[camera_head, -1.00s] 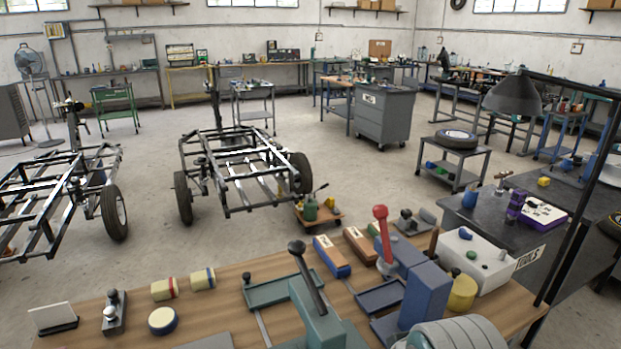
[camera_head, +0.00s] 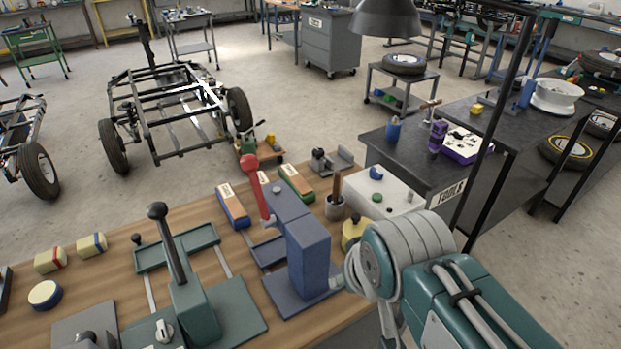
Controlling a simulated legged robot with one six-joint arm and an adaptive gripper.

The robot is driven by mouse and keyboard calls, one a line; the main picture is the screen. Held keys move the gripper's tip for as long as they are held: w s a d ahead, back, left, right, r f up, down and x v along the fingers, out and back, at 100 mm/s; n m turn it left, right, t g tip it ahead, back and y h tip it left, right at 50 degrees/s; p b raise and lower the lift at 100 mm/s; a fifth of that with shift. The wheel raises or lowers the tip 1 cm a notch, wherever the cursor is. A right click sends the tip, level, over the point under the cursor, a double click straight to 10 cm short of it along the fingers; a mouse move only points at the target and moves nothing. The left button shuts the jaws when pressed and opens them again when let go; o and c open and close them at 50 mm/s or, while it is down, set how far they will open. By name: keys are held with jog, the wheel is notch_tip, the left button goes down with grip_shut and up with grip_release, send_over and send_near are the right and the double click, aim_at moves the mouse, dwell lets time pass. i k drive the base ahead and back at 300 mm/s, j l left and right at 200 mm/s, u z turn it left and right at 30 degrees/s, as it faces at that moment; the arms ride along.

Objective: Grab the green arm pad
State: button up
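A wood-topped block with a green base (camera_head: 297,183) lies on the wooden workbench (camera_head: 225,265), behind the blue press with the red lever. It may be the green arm pad, but I cannot tell for sure. A similar block with a blue base (camera_head: 233,207) lies to its left. A green lever press (camera_head: 192,305) with a black knob stands at the front of the bench. My grey and teal arm fills the lower right, but my gripper is out of view.
The blue press (camera_head: 308,255) with its red lever (camera_head: 256,185) stands close to my arm. A white box (camera_head: 375,192), a yellow can (camera_head: 354,233) and a dark cup (camera_head: 336,207) crowd the bench's right end. A dark table (camera_head: 455,165) and a black post stand beyond.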

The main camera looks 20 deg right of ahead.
aim_at(287, 172)
jog(key=l, duration=0.25)
jog(key=k+l+u, duration=0.15)
jog(key=l, duration=0.2)
jog(key=k+l+u, duration=0.15)
jog(key=l, duration=0.2)
jog(key=i+l+u, duration=0.25)
jog(key=l, duration=0.3)
jog(key=l+u, duration=0.25)
jog(key=l, duration=0.3)
jog(key=i+l+u, duration=0.15)
jog(key=l, duration=0.15)
jog(key=i+l+u, duration=0.15)
jog(key=l, duration=0.15)
